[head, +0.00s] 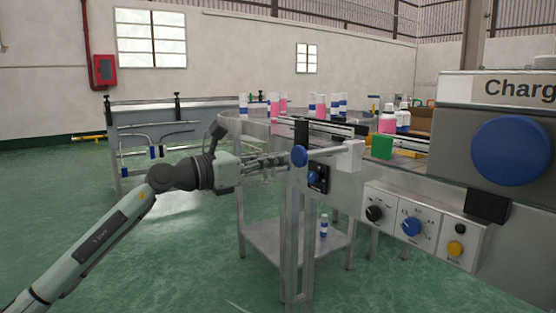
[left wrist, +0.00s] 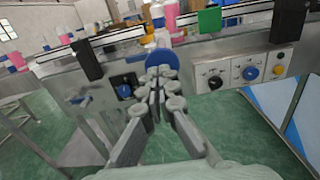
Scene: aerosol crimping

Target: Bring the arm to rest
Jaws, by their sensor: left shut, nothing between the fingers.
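My left arm comes in from the lower left of the head view. Its gripper (head: 277,162) is stretched out level, with its fingertips close to a round blue knob (head: 299,156) on the front of the steel machine. In the left wrist view the two fingers (left wrist: 160,82) lie close together, shut and empty. The blue knob (left wrist: 162,62) shows just beyond the fingertips there. I cannot tell whether they touch it. My right gripper is in neither view.
A control panel (head: 425,226) with black, blue and yellow knobs is right of the gripper. A large blue button (head: 511,151) is at the far right. Pink bottles (head: 388,121) and a green block (head: 382,146) stand on the machine top. Open green floor (head: 190,260) lies to the left.

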